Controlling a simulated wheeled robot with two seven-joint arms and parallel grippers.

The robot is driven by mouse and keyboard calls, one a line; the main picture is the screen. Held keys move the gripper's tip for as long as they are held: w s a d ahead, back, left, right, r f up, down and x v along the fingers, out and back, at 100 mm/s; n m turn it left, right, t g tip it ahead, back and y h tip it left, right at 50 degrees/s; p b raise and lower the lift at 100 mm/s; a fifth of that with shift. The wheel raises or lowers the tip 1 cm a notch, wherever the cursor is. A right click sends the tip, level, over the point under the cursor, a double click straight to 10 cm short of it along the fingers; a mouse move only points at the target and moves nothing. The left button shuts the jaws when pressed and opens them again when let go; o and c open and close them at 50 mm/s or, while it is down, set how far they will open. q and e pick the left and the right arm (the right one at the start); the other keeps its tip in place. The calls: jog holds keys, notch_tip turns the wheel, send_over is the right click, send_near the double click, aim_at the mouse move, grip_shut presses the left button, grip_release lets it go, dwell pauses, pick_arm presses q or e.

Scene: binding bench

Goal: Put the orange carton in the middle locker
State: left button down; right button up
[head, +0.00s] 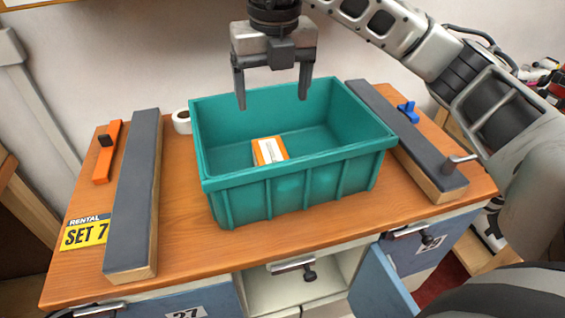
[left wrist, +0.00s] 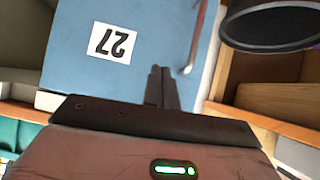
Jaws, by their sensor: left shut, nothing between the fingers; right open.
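The orange carton (head: 270,151), with a white and grey top, lies on the floor of a teal bin (head: 290,178) on the bench. My right gripper (head: 272,100) is open and empty, pointing down above the bin's back part, apart from the carton. The middle locker (head: 285,291) is open below the bench's front edge, and its blue door (head: 380,285) is swung out to the right. Its visible inside looks empty. My left gripper (left wrist: 161,72) shows in the left wrist view, shut and empty, in front of the blue locker door labelled 27 (left wrist: 75,45).
Dark padded bars (head: 135,190) and (head: 405,135) lie either side of the bin. An orange tool (head: 107,152), yellow sign (head: 85,233), white roll (head: 182,122) and blue clamp (head: 408,111) are on the bench. The right locker (head: 435,245) is closed.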

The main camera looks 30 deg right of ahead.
send_near(272, 154)
jog(key=f, duration=0.5)
jog(key=shift+w+d+f, duration=0.15)
jog(key=shift+w+d, duration=0.05)
jog(key=shift+w, duration=0.2)
jog(key=shift+w+f+p, duration=0.15)
jog(key=shift+f+p, duration=0.15)
jog(key=shift+f, duration=1.1)
jog(key=shift+w+f+p, duration=0.1)
jog(key=shift+f+p, duration=0.2)
jog(key=shift+f, duration=1.05)
jog(key=shift+c, duration=0.3)
jog(key=shift+r, duration=0.1)
jog(key=c, duration=1.2)
